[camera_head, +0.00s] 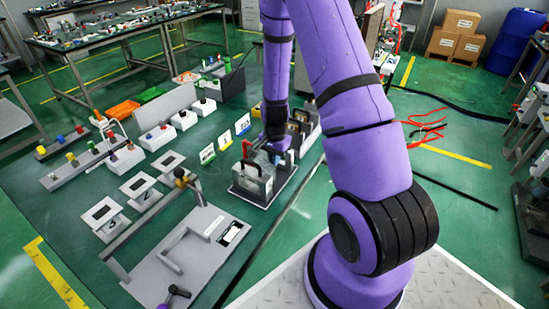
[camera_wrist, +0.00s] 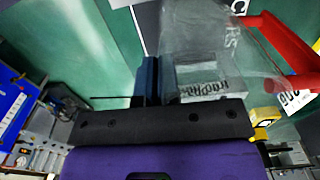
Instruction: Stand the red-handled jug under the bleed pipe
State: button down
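The red-handled jug (camera_wrist: 205,45) is clear and see-through. In the wrist view it fills the upper middle, with its red handle (camera_wrist: 290,52) at the right. My gripper (camera_wrist: 157,62) has its two dark blue fingers close together at the jug's left edge, seemingly pinching its wall. In the head view my gripper (camera_head: 276,148) points down, with the red handle (camera_head: 247,149) just to its left, above a grey stand. The jug's body is hard to make out there. I cannot tell for certain which part is the bleed pipe; a grey bent pipe (camera_head: 172,250) lies on a pale board.
The grey stand (camera_head: 262,188) with dark upright parts is below my gripper. Numbered white blocks (camera_head: 137,187), small coloured cards (camera_head: 225,140) and switch boxes (camera_head: 157,137) stand to the left. An orange tray (camera_head: 123,110) is farther back. Red cables (camera_head: 428,130) lie on the right floor.

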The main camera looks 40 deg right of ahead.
jog(key=shift+f, duration=0.1)
jog(key=c, duration=1.4)
grip_release()
jog(key=shift+o, duration=0.2)
